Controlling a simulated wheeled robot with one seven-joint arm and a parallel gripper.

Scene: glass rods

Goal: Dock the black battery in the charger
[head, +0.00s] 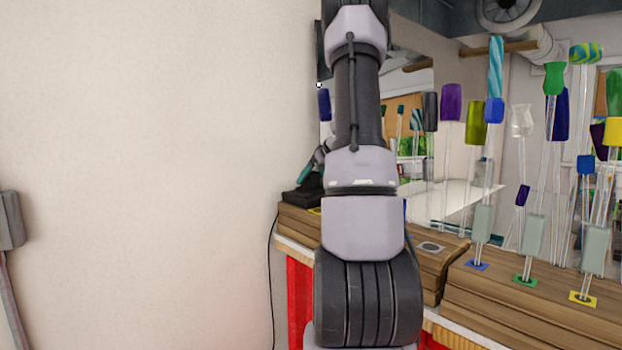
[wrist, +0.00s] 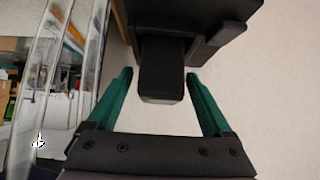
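The black battery (wrist: 161,80) is a dark block in the wrist view, between the two teal fingers of my gripper (wrist: 158,75). The fingers are spread, with a narrow gap visible on each side of the block. Its upper end meets the larger black charger (wrist: 212,42); how deeply it sits there is hidden. In the head view the charger (head: 296,197) rests on the left end of a wooden ledge. A teal finger of my gripper (head: 317,157) shows just above it, and my arm covers much of that area.
A dark cord (head: 272,245) hangs from the charger side. A pale wall (head: 150,150) lies to the left. Several glass rods with coloured ends (head: 497,70) stand to the right on wooden steps (head: 535,295). Clear rods (wrist: 50,90) also run close along the wrist view's left side.

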